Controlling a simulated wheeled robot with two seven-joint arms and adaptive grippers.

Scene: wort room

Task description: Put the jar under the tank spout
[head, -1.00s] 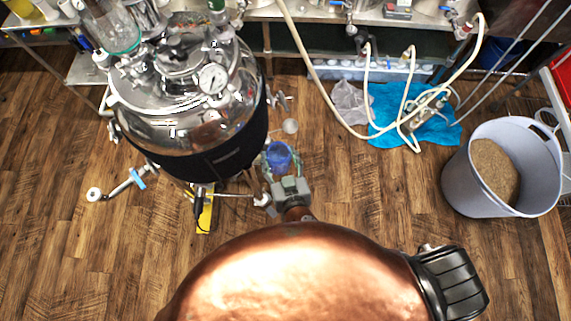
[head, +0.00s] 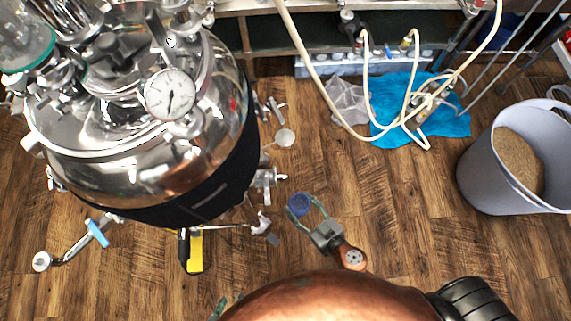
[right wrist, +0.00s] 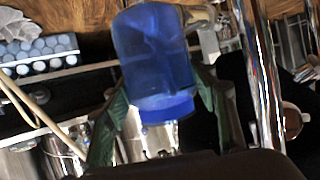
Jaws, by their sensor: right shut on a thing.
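The blue jar (head: 299,205) is between the fingers of my right gripper (head: 305,208), right of the tank in the head view. The right wrist view shows the translucent blue jar (right wrist: 155,55) with green fingers on both sides. The shiny steel tank (head: 130,165) with a black band stands at left. A metal spout fitting (head: 267,180) sticks out from its right side, left of the jar with a gap in this view. I cannot tell their relative heights. Only a green bit of my left gripper (head: 221,304) shows at the bottom; its fingers are mostly hidden.
A grey bin of grain (head: 480,170) stands at right. A blue cloth (head: 400,125) and pale hoses lie at the back, below a shelf. A lower fitting (head: 262,223) and a blue-handled pipe (head: 97,232) jut from the tank. Wooden floor is clear around the jar.

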